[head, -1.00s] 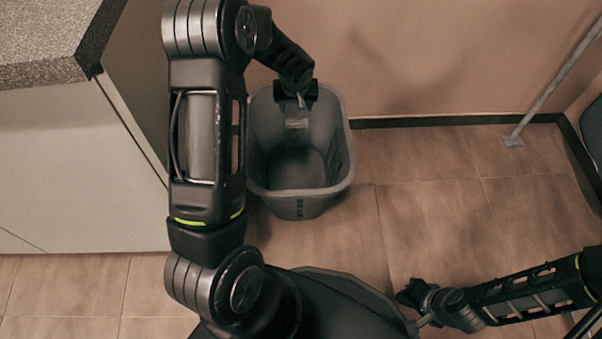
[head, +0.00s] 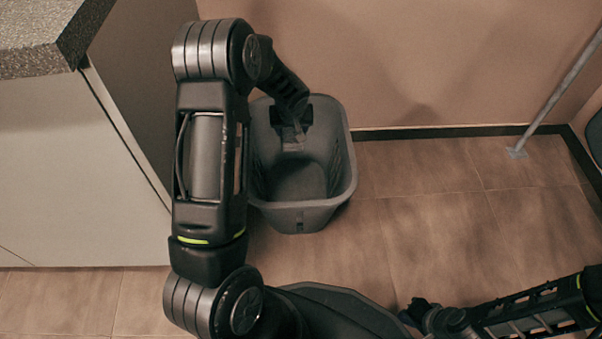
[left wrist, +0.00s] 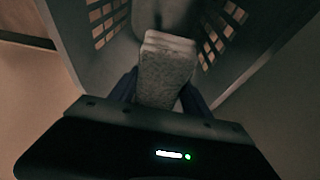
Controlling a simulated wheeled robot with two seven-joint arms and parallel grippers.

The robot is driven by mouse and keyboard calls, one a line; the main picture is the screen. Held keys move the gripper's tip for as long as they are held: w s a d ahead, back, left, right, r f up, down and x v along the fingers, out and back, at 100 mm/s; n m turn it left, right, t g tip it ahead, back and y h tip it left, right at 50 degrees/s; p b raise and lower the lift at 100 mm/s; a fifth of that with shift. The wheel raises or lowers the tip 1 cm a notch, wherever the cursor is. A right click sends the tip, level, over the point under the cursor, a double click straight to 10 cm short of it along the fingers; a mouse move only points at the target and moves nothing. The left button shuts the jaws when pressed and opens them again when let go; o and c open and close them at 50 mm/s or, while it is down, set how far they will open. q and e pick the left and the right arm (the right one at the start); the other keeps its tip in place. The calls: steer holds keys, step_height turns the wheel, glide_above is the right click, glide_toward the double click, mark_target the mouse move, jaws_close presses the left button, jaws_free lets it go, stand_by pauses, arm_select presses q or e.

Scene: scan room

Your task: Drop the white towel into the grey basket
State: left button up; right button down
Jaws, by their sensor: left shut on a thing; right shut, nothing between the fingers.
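The grey basket (head: 302,216) stands on the floor against the wall, upright and open at the top. My left gripper (head: 292,128) is over the back part of the basket's opening and points down. It is shut on the white towel, a small folded light-grey-looking piece, which shows between the fingers in the left wrist view (left wrist: 168,66). The towel looks dim and small in the head view (head: 293,144). The left wrist view shows slotted basket walls (left wrist: 222,28) on both sides of the towel. My right gripper (head: 412,312) is shut and empty, low at the right, away from the basket.
A cabinet (head: 75,170) with a speckled stone top (head: 40,38) stands left of the basket. A wall (head: 420,60) with a dark skirting is behind it. A thin slanted pole (head: 550,105) stands at the right. The tiled floor right of the basket is clear.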

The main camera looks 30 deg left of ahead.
arm_select(q)
steer(key=shift+f+b, duration=0.65)
steer(key=shift+f, duration=0.8)
steer(key=o, duration=1.4)
steer(key=p+v, duration=0.2)
steer(key=v, duration=0.5)
steer(key=shift+r+p, duration=0.2)
steer(key=shift+p, duration=0.2)
steer(key=shift+s+d+r, duration=0.1)
steer(key=shift+s+r, duration=0.05)
steer(key=shift+r, duration=0.05)
